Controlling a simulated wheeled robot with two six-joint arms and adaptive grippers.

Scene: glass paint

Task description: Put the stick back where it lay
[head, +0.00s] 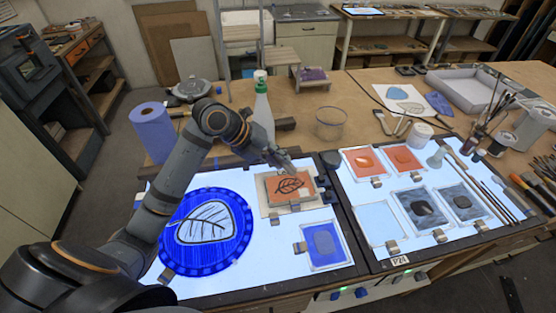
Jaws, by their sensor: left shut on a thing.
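My left gripper (287,166) reaches in over the left light table and is shut, just above the far edge of an orange pane with a dark leaf drawing (291,187). The stick in its jaws is too small and too hidden by the fingers to make out clearly. Several long thin tools, sticks or brushes (482,187), lie side by side on the right part of the right light table. I cannot tell which gap between them is the stick's place. My right gripper is not in view.
A blue round pane with a white leaf (206,228) lies under my left arm. A blue pane (325,244) lies nearer the front. A green-capped bottle (262,105), a glass jar (330,123) and a blue roll (152,132) stand behind. Orange and grey panes (424,207) cover the right light table.

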